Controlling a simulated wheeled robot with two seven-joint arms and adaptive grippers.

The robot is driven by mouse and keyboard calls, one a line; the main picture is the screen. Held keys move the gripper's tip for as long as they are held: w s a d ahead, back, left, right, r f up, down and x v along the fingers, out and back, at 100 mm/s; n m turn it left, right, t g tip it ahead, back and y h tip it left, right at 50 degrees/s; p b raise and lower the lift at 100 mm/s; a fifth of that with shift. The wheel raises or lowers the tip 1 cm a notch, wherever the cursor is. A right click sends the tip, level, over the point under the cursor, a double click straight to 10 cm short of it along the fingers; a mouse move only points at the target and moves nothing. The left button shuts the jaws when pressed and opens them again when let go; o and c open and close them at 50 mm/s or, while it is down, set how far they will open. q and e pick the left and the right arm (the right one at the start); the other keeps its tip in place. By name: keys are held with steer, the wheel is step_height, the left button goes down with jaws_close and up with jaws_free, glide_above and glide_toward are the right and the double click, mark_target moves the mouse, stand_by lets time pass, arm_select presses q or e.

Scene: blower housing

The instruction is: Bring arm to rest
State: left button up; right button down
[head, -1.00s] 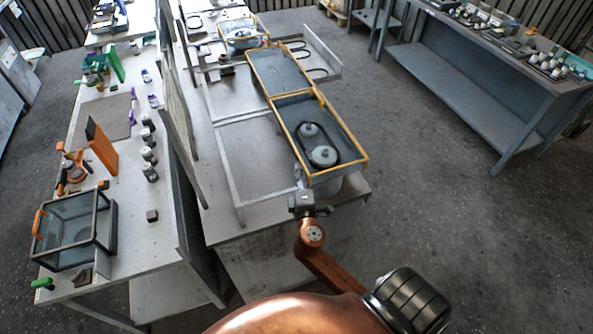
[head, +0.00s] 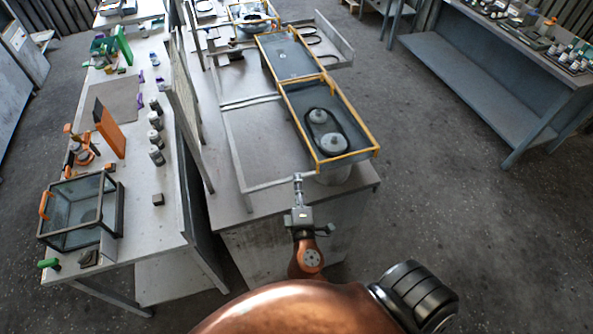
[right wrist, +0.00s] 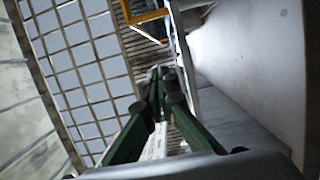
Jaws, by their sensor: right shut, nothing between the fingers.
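My right arm comes in from the bottom edge of the head view, with a large copper link in front. My right gripper (head: 298,182) is shut and empty, pointing away from me at the near edge of the middle table (head: 240,228). It appears close to the near end of the yellow-edged housing (head: 347,155), apart from it as far as I can tell. In the right wrist view the green-sided fingers of the right gripper (right wrist: 160,78) are together with nothing between them. My left gripper is not in view.
The housing holds two round pulleys with a black belt around them. A left bench (head: 135,235) carries a glass-sided box (head: 80,212), an orange panel (head: 109,128) and several small bottles. A grey bench (head: 480,85) stands at right. The floor between is clear.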

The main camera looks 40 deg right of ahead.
steer(key=s+d+f+m+g+y, duration=0.1)
steer(key=s+d+f+m+g, duration=0.35)
steer(key=f, duration=0.25)
steer(key=s+d+f+m+g+y, duration=0.1)
steer(key=s+d+f+m+g, duration=0.25)
steer(key=s+f, duration=0.3)
steer(key=s+a+f+m+g+y, duration=0.4)
steer(key=s+a+f+y, duration=0.25)
steer(key=s+f, duration=0.35)
steer(key=s+a+f+n+g, duration=0.1)
steer(key=s+f, duration=0.1)
steer(key=f, duration=1.3)
steer(key=s+a+f, duration=0.1)
steer(key=f, duration=1.5)
steer(key=s+f+g, duration=0.1)
steer(key=s+f, duration=1.5)
steer(key=s, duration=0.2)
steer(key=shift+s+n, duration=0.3)
